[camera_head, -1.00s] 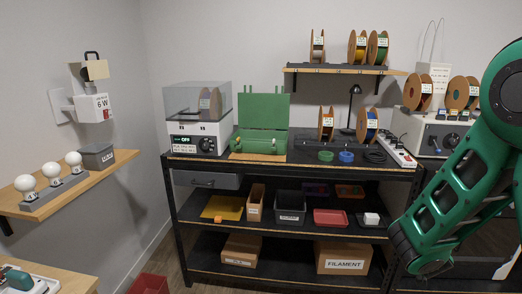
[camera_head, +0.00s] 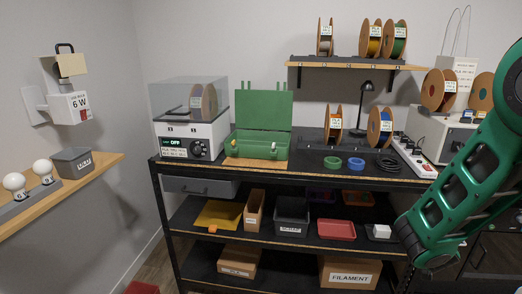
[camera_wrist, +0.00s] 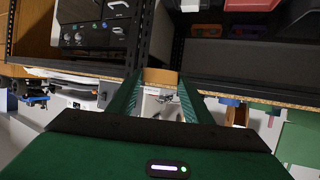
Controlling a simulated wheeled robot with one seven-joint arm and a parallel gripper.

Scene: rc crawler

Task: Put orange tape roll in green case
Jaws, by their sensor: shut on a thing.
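The open green case (camera_head: 262,145) stands on the black bench top at the back, lid raised against the wall, with small light items inside. A green surface at the right of the wrist view (camera_wrist: 300,140) looks like part of it. My gripper (camera_wrist: 161,80) shows in the wrist view, its two green fingers closed on a small orange-tan piece (camera_wrist: 160,77), which I take to be the orange tape roll, seen edge-on. In the head view my green arm is at the right and the gripper is hidden. A green tape roll (camera_head: 333,163) and a blue one (camera_head: 355,164) lie right of the case.
A filament dryer (camera_head: 189,120) stands left of the case. Spools (camera_head: 380,127), a black cable coil (camera_head: 389,163) and a power strip (camera_head: 414,156) occupy the bench's right side. A spool shelf (camera_head: 358,66) hangs above. Bins fill the shelves below.

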